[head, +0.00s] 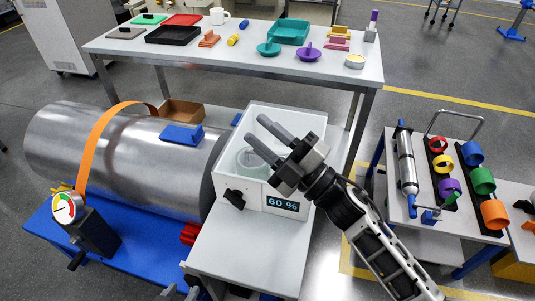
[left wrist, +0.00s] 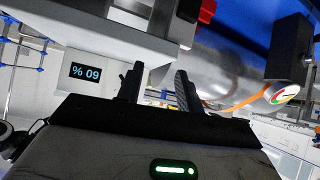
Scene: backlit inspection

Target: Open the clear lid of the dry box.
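The display also shows upside down in the left wrist view (left wrist: 84,72). My right gripper (head: 259,135) is over the box top, fingers apart and empty. My left gripper (head: 180,292) is low at the bottom edge of the head view; its fingers show apart and empty in the left wrist view (left wrist: 160,84).
A large metal cylinder (head: 125,150) with an orange strap lies left of the box. A dial gauge (head: 65,208) stands at the front left. A table (head: 115,45) with trays and small parts is behind. A cart (head: 398,150) with coloured rings stands right.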

